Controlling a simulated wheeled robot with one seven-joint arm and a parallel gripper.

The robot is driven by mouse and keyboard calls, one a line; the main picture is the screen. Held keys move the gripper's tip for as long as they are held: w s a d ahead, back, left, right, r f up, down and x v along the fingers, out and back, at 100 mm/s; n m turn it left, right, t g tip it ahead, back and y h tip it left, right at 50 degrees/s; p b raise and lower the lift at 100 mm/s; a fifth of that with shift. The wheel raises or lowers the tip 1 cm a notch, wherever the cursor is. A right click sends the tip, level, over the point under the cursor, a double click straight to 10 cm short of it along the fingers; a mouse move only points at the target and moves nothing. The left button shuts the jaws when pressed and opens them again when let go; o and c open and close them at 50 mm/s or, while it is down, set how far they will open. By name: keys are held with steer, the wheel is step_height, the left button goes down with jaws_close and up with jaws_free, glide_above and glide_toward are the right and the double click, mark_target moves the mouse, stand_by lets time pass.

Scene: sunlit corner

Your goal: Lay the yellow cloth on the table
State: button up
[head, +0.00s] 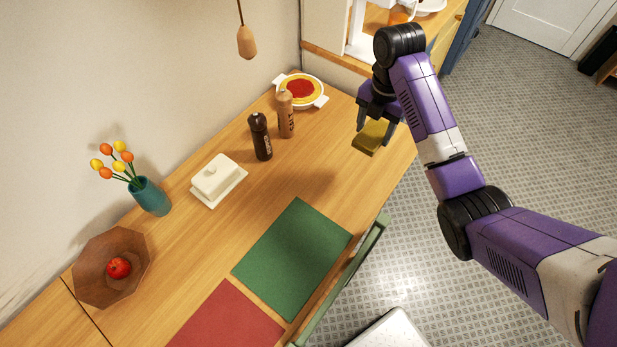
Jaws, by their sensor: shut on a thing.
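The yellow cloth (369,139) looks like a small folded block, dull yellow in the shade. My gripper (375,124) is shut on it and points downward near the far right end of the wooden table (335,190). The cloth appears held above the table near its right edge; the exact gap below it cannot be told. Part of the cloth's upper side is hidden by the fingers.
A pie dish (301,90), a wooden mill (286,115) and a dark mill (260,136) stand left of the gripper. A butter dish (217,181), vase (150,197) and bowl (95,290) lie farther left. Green (292,258) and red (228,322) mats lie in front.

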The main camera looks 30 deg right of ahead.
step_height(320, 180, down, 9)
steer(key=b, duration=0.9)
steer(key=p, duration=0.2)
glide_above(360, 178)
step_height(360, 178, down, 6)
steer(key=shift+f, duration=2.55)
steer(key=shift+f, duration=0.1)
steer(key=o, duration=1.3)
step_height(360, 178, up, 12)
steer(key=shift+w+r, duration=0.1)
steer(key=shift+r, duration=0.05)
